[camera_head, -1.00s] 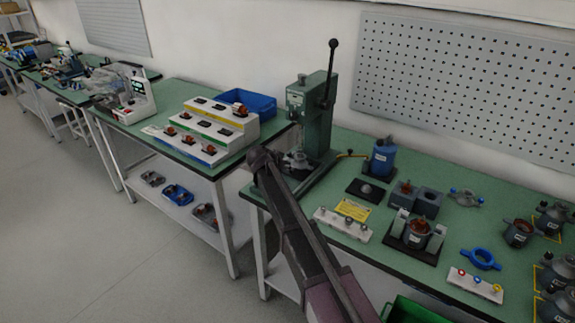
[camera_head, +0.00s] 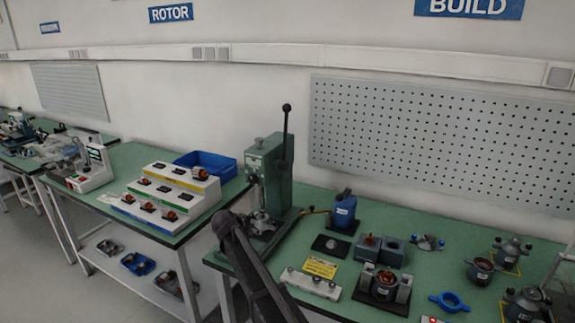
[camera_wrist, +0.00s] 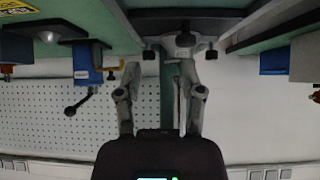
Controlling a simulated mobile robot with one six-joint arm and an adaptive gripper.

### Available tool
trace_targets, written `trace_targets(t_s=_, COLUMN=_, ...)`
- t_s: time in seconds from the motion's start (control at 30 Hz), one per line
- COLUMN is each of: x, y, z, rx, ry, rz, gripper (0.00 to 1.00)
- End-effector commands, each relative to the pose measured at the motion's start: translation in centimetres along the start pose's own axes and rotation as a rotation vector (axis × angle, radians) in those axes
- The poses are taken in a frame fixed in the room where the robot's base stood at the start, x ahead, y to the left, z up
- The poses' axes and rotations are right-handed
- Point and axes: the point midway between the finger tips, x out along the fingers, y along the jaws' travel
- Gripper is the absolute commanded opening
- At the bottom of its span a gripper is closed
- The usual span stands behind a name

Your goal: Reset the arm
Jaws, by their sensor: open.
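My gripper (camera_wrist: 159,70) shows in the wrist view with its two fingers spread apart and nothing between them. That view is upside down, and the table edge and the base of the green press (camera_wrist: 184,40) are beyond the fingers. In the head view my dark arm (camera_head: 255,270) reaches up from the bottom edge, and its visible end overlaps the table area just left of the green lever press (camera_head: 279,185). I cannot make out the fingers in the head view.
The right green table (camera_head: 335,210) holds a blue unit (camera_head: 343,212), a copper-wound stator fixture (camera_head: 384,286) and several other parts. The left table carries a white stepped rack (camera_head: 170,193) and a blue bin (camera_head: 208,165). A pegboard (camera_head: 440,140) hangs behind.

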Motion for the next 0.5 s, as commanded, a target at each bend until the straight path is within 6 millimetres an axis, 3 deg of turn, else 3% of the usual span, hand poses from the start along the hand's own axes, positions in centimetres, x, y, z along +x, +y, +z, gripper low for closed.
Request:
trace_targets(t_s=0.27, x=1.2, y=11.7, z=0.6, rx=-0.074, ry=-0.165, rz=0.075, gripper=0.5)
trace_targets(t_s=0.5, x=0.9, y=22.2, z=2.4, rx=-0.158, ry=-0.356, rz=0.092, gripper=0.5)
